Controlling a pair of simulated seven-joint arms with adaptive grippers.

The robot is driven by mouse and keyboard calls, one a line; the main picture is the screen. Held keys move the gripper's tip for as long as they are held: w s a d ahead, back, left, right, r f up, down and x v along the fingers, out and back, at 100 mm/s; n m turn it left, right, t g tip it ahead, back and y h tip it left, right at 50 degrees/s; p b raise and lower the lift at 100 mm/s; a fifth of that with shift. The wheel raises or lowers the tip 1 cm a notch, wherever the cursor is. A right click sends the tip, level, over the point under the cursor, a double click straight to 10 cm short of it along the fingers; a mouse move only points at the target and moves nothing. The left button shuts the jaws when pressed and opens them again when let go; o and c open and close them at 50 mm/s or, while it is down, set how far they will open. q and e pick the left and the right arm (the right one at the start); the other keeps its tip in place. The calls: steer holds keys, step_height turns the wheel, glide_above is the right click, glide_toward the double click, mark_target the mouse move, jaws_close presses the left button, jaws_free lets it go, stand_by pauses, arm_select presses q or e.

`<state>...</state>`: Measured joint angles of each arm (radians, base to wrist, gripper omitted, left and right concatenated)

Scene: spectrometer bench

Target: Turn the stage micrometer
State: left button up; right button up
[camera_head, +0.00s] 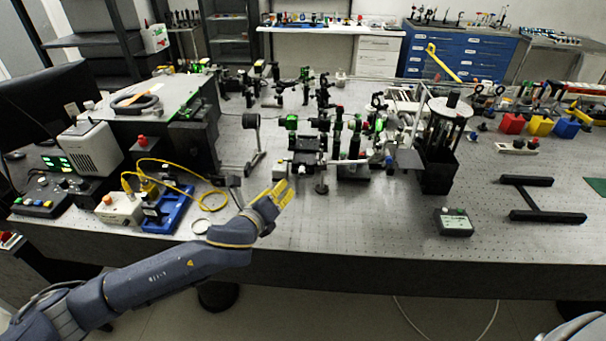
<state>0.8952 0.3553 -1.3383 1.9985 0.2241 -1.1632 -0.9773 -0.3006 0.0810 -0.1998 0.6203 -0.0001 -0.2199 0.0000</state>
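A black optical stage assembly (307,152) stands on the bench near the middle, with green-lit parts and posts around it. The stage micrometer is too small for me to make out with certainty on it. My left gripper (281,193), with yellow fingertips, is over the bench just in front and to the left of this stage. Its fingertips point up and right towards the stage, and I see nothing clearly held. They look close together, but I cannot tell whether they are open or shut. My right gripper is not in view.
A blue tray (168,213) with yellow cable stands to the left. A mounted lens (252,122) stands behind my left gripper. The perforated bench front (350,225) is clear.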

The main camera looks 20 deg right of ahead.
mark_target(301, 174)
arm_select(q)
steer(key=shift+s+d+f, duration=0.15)
steer(key=shift+d+f, duration=0.05)
steer(key=shift+f, duration=0.25)
steer(key=shift+d+f, duration=0.15)
steer(key=x, duration=1.6)
steer(key=shift+w+d+f, duration=0.15)
steer(key=shift+w+d, duration=0.05)
steer(key=shift+w, duration=0.1)
steer(key=shift+c, duration=0.3)
jaws_close()
